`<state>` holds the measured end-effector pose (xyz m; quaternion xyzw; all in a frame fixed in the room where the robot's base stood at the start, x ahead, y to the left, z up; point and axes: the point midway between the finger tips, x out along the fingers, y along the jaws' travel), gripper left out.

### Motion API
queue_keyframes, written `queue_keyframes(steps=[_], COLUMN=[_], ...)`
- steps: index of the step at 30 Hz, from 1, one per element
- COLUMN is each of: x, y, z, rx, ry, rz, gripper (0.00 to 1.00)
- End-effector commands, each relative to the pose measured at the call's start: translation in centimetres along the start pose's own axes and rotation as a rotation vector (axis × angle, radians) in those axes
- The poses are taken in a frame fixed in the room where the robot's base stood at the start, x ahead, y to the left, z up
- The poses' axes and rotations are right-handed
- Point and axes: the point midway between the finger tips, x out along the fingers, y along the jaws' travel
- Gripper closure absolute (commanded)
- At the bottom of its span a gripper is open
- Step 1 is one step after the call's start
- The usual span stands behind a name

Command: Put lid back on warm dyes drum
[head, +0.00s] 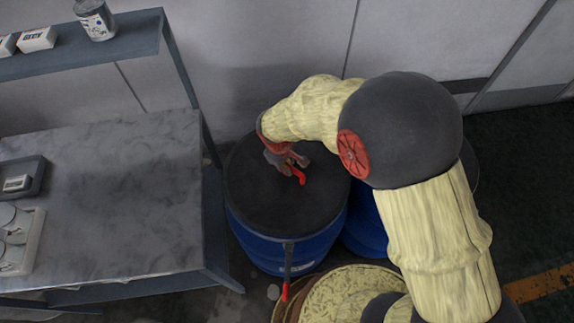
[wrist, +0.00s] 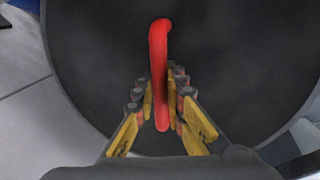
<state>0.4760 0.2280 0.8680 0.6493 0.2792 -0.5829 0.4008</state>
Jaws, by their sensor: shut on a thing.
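A blue drum (head: 282,254) stands on the floor beside the workbench. A round black lid (head: 255,201) lies over its top, and it fills most of the wrist view (wrist: 245,70). A red handle (head: 299,176) rises from the lid's middle. My gripper (head: 291,164) is above the lid, its fingers closed around the red handle, which runs between them in the wrist view (wrist: 158,60). A clamp lever with a red end (head: 286,291) hangs down the drum's front side. The drum's label cannot be read. Whether the lid is fully seated cannot be told.
A second blue drum (head: 364,232) stands close on the right, partly behind my arm. A grey workbench (head: 120,200) with a shelf (head: 90,58) is on the left. A tin (head: 95,20) stands on the shelf. A wall is close behind.

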Motion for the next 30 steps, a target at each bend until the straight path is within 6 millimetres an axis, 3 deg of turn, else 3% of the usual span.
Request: queue_keyframes(steps=[30], x=[1.1], y=[-0.2], z=[-0.1], rx=[0.0], ry=[0.002], rz=[0.001], gripper=[1.0])
